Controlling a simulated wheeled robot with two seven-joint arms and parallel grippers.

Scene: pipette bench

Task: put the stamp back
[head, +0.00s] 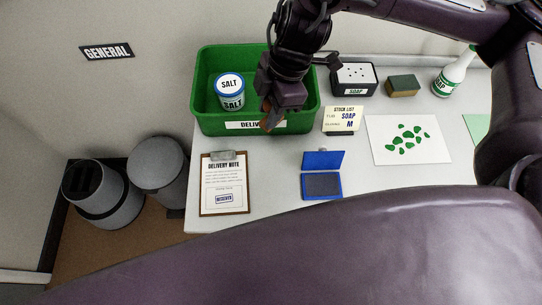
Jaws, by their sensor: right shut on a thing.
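My right gripper (272,108) hangs in front of the green delivery bin, shut on a small brown thing that looks like the stamp (267,124). Much of the stamp is hidden by the fingers. A blue ink pad (322,184) lies on the table below and to the right, its lid open and its dark pad showing. The delivery note (225,176) is on a clipboard at the left front and bears a boxed stamp mark near its bottom. My left gripper is out of view.
The green bin (203,92) holds a salt tub (231,92). A stock list card (342,120), a black soap caddy (353,79), a sponge (403,85), a soap bottle (455,72) and a white sheet with green shapes (408,155) stand or lie to the right. My arm covers the front.

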